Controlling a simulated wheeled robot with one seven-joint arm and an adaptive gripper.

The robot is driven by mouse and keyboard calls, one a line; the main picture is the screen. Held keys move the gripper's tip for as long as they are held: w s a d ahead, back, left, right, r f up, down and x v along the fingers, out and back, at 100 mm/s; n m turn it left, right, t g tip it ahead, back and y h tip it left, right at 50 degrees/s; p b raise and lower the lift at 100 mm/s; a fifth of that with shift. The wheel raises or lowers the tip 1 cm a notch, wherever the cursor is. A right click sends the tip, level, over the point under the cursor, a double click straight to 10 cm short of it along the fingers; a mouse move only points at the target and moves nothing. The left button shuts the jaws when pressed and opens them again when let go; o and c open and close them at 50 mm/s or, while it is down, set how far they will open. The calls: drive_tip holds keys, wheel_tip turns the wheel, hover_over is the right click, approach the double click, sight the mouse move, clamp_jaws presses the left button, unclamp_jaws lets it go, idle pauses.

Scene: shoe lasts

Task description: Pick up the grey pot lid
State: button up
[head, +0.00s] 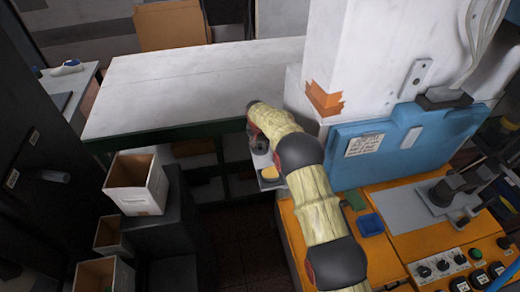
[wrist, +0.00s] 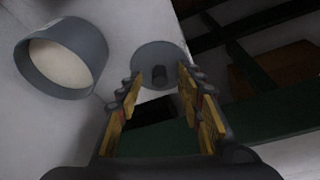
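The grey pot lid (wrist: 148,58) shows in the wrist view as a round grey disc with a dark knob at its middle. It rests on a pale surface, just beyond my fingertips. My gripper (wrist: 157,88) is open, with its yellow-padded fingers apart on either side of the lid's knob in the picture. Nothing is held between them. In the head view my arm reaches over the orange machine toward the table's right end, and my gripper (head: 259,138) is small and partly hidden there. I cannot clearly make out the lid in that view.
A grey round container (wrist: 90,62) with a pale inside lies left of the lid. The white table (head: 180,85) is mostly bare. A white pillar and the blue panel (head: 385,150) stand right of my arm. A white box (head: 137,183) stands below the table.

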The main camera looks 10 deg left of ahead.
drive_tip(key=shift+c, duration=0.3)
drive_tip(key=c, duration=0.7)
drive_tip(key=shift+c, duration=0.8)
drive_tip(key=shift+r, duration=0.1)
